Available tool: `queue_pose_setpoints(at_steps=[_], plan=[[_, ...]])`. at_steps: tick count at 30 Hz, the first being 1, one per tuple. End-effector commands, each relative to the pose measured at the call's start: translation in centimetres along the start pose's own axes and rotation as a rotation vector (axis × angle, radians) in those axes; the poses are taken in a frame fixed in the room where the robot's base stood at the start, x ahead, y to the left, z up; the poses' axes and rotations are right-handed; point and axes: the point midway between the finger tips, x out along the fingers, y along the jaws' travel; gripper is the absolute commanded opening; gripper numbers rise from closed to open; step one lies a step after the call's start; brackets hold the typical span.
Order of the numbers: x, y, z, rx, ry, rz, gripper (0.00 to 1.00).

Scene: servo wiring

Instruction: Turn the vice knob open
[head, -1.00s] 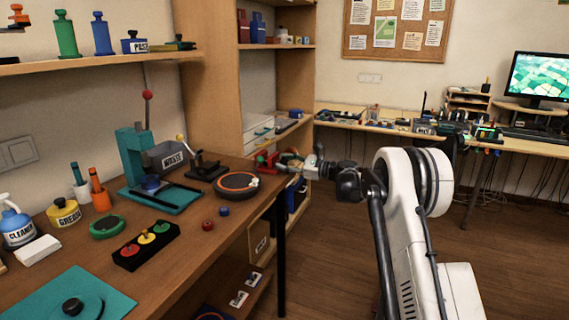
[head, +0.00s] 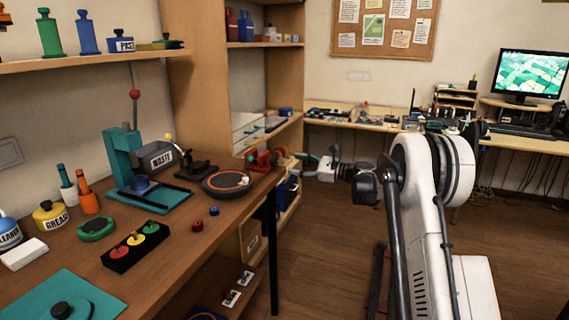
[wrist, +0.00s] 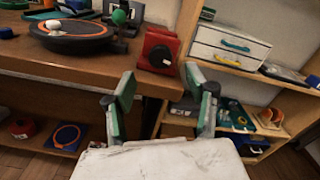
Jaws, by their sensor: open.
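The red vice (head: 262,160) sits at the far right end of the wooden bench. In the wrist view its red body (wrist: 158,50), with a small white label, stands at the bench edge, straight ahead of the fingers. My gripper (head: 309,162) is to the right of the vice, off the bench edge. In the wrist view my gripper (wrist: 160,78) has its two green-padded fingers spread apart with nothing between them.
A round black turntable with an orange ring (head: 227,181) lies left of the vice. A green ball (wrist: 119,17) on a black stand is close to it. A shelf unit with white drawers (wrist: 229,45) stands right of the bench. Open floor (head: 330,240) lies in front.

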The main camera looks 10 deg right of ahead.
Motion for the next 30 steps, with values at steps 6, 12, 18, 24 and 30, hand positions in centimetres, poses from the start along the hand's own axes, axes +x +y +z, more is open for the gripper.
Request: queue_pose_setpoints(at_steps=[6,12,18,24,30], plan=[[-2.4,0.0,0.0,0.000,0.000,0.000,0.51],[-2.9,0.0,0.0,0.000,0.000,0.000,0.51],[-2.9,0.0,0.0,0.000,0.000,0.000,0.51],[-3.3,-0.1,0.0,0.131,0.000,0.000,0.51],[-4.2,-0.2,-0.1,0.432,0.000,0.000,0.51]])
